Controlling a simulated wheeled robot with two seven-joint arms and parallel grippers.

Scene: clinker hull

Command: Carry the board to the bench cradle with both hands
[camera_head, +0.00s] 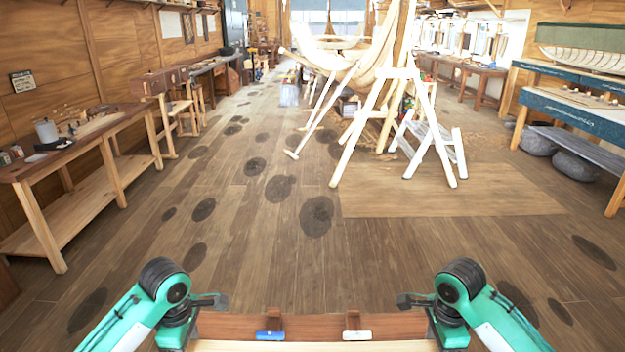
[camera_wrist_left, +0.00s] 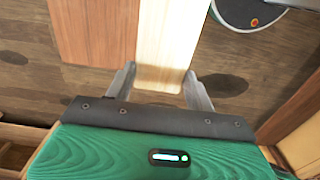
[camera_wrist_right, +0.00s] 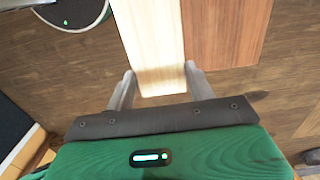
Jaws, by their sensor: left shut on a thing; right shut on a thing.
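The pale wooden board (camera_head: 310,346) lies crosswise at the bottom edge of the head view. My left gripper (camera_wrist_left: 160,72) is shut on one end of it, with a finger at each long edge of the board (camera_wrist_left: 168,40). My right gripper (camera_wrist_right: 159,72) is shut on the other end of the board (camera_wrist_right: 150,40) in the same way. The board looks level in the head view, and its near edge is cut off there. I cannot pick out the bench cradle for certain.
A reddish-brown plank (camera_head: 310,325) with blue and white tabs runs alongside the board. A workbench (camera_head: 75,145) stands at the left wall. A wooden frame (camera_head: 385,110) and white steps (camera_head: 430,142) stand ahead. Racks (camera_head: 570,105) are at right. The middle floor is open.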

